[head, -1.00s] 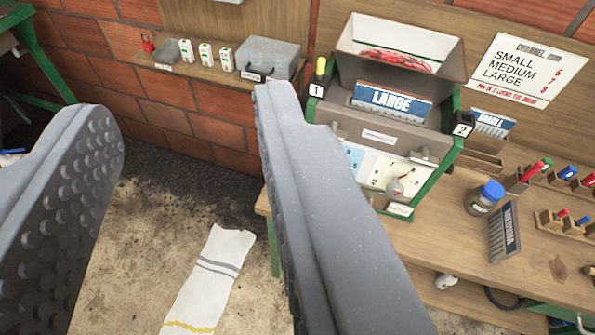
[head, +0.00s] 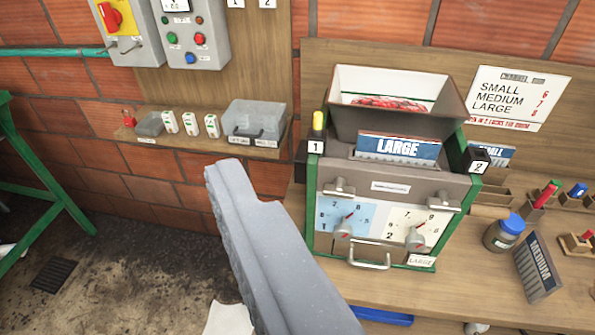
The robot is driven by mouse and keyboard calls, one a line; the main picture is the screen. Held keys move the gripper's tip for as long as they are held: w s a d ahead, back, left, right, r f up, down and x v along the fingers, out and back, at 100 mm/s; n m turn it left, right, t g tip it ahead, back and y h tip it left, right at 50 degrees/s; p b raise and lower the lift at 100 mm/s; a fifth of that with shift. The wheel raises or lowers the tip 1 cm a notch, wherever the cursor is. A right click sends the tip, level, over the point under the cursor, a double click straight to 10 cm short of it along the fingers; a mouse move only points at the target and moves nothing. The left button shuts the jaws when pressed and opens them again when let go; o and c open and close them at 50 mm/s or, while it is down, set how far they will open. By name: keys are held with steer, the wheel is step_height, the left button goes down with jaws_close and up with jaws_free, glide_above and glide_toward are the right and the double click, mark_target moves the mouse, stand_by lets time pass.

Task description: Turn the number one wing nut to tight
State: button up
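The green-framed machine (head: 311,228) stands on the bench right of centre. Its front has a blue dial plate (head: 365,214) marked 1 at left and a white one (head: 399,224) marked 2 at right, each with a red pointer. A grey fitting (head: 340,188) sticks out above the blue plate and another (head: 440,200) above the white one. I cannot tell surely which grey part is the number one wing nut. My gripper (head: 222,178) shows one grey finger, left of the machine and apart from it in the picture; its other finger is not distinguishable.
A wall shelf (head: 190,139) with small cartons and a clear box (head: 252,120) is at back left. Control boxes (head: 195,38) hang above it. A blue-lidded jar (head: 503,232) and a MEDIUM plate (head: 538,268) stand on the bench (head: 465,270) to the right.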

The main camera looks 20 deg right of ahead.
steer(key=w+d+f+m+p, duration=0.1)
steer(key=w+f, duration=0.4)
steer(key=w, duration=0.3)
steer(key=m+g+h+p, duration=0.1)
steer(key=m+h+p, duration=0.45)
steer(key=h, duration=0.55)
glide_toward(337, 195)
steer(key=p+x, duration=0.2)
steer(key=x, duration=0.7)
steer(key=shift+w+d+p, duration=0.3)
steer(key=shift+a, duration=0.1)
steer(key=c, duration=1)
